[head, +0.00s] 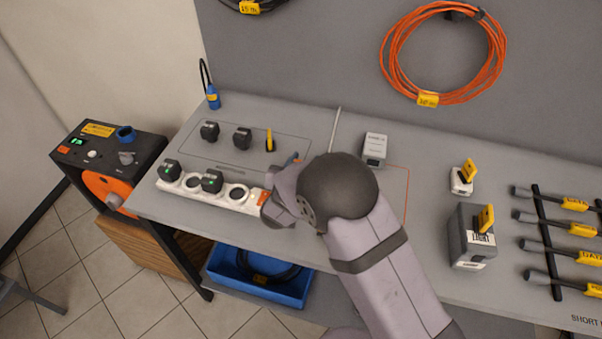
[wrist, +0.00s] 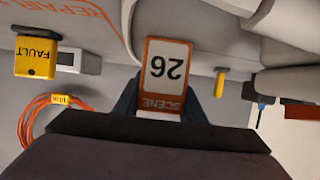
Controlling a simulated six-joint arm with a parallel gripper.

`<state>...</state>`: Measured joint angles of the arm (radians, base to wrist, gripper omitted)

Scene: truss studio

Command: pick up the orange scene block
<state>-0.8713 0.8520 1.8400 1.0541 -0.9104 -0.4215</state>
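The orange scene block (wrist: 166,78) shows in the wrist view, with a white face marked "26" and "SCENE" upside down. My gripper (wrist: 162,98) has a dark blue finger on each side of the block's lettered end. I see no gap between fingers and block, so it looks shut on it; the finger pads themselves are hidden. The other end of the block extends past the fingertips; I cannot tell whether it touches the table. In the head view my arm covers the block and most of my gripper.
A white power strip (head: 222,192) with plugs lies left of my arm. A grey-white adapter (head: 375,147) stands behind it. A yellow FAULT tag (wrist: 36,58) shows in the wrist view. A grey box (head: 468,240) and tagged rods stand right.

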